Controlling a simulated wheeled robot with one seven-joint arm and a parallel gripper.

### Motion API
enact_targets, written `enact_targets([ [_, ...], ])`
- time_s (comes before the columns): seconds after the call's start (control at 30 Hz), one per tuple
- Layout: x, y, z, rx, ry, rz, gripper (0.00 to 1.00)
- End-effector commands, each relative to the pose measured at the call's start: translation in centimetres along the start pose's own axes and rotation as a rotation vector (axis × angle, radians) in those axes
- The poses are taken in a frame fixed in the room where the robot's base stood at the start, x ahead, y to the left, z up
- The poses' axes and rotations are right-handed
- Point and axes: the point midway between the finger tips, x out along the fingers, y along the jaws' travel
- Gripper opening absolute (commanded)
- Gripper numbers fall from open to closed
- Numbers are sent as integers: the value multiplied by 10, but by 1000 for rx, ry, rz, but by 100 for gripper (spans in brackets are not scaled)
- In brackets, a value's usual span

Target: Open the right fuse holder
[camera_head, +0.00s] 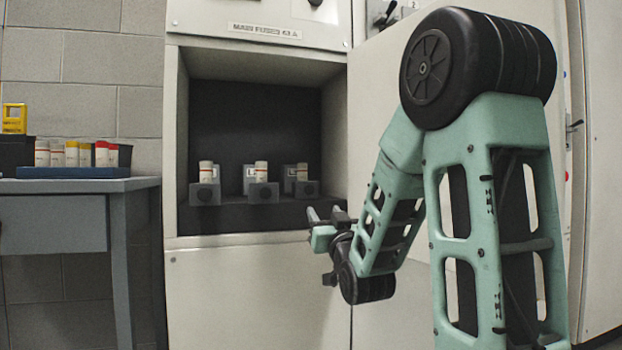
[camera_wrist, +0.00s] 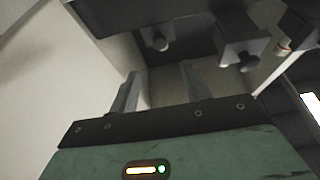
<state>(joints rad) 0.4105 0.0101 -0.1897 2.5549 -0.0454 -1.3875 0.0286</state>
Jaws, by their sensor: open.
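The right fuse holder (camera_head: 306,188) is a grey block with a dark round knob, at the right of a row inside the open cabinet bay. A pale fuse (camera_head: 302,171) stands upright in it. My gripper (camera_head: 322,214) is open and empty, below and slightly right of this holder, apart from it. In the wrist view my two fingers (camera_wrist: 158,78) stand apart with nothing between them. Several knobbed holders show beyond them, one at the left (camera_wrist: 160,42) and one further right (camera_wrist: 242,50). I cannot tell for certain which is the right one there.
The left holder (camera_head: 205,192) and middle holder (camera_head: 263,191) also carry upright fuses. The bay's right wall (camera_head: 335,150) is close to my gripper. A grey table (camera_head: 60,186) at the left holds a blue tray (camera_head: 75,173) with several coloured-top fuses.

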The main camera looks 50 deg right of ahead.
Motion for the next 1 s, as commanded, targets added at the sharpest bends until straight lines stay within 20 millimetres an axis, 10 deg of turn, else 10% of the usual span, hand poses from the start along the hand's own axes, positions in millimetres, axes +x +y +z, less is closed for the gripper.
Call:
enact_targets([
  [1.0,121,0,0,1,0,-1,47],
])
